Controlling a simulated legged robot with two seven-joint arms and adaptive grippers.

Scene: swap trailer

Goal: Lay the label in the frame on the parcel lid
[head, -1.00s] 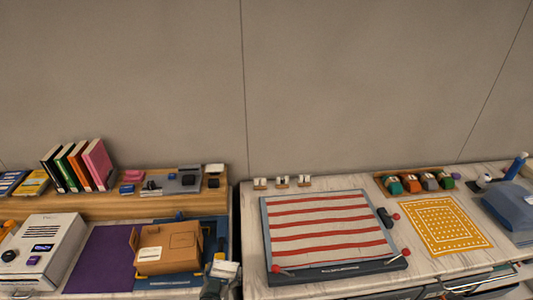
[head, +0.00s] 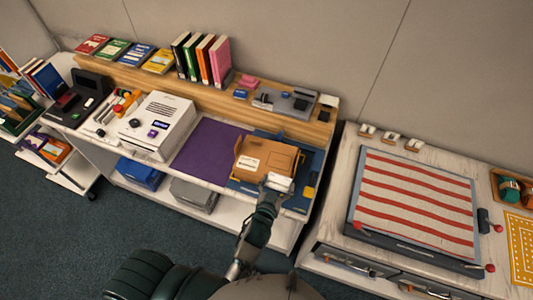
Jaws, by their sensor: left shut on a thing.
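The brown cardboard parcel (head: 270,151) lies on a blue tray or mat (head: 314,160) at the right end of the left bench. A small pale rectangle (head: 249,162) shows on the left part of its lid; I cannot tell whether it is the frame. My left gripper (head: 276,186) is shut on a white label (head: 280,181) at the parcel's front right corner. The label looks slightly above the bench and off the pale rectangle; whether it touches the parcel is unclear. My right gripper is not in view.
A purple mat (head: 205,148) lies bare left of the parcel, beside a white box-shaped device (head: 160,124). A raised wooden shelf (head: 300,122) with books and small items runs behind. A gap separates this bench from one with a red-striped board (head: 415,200).

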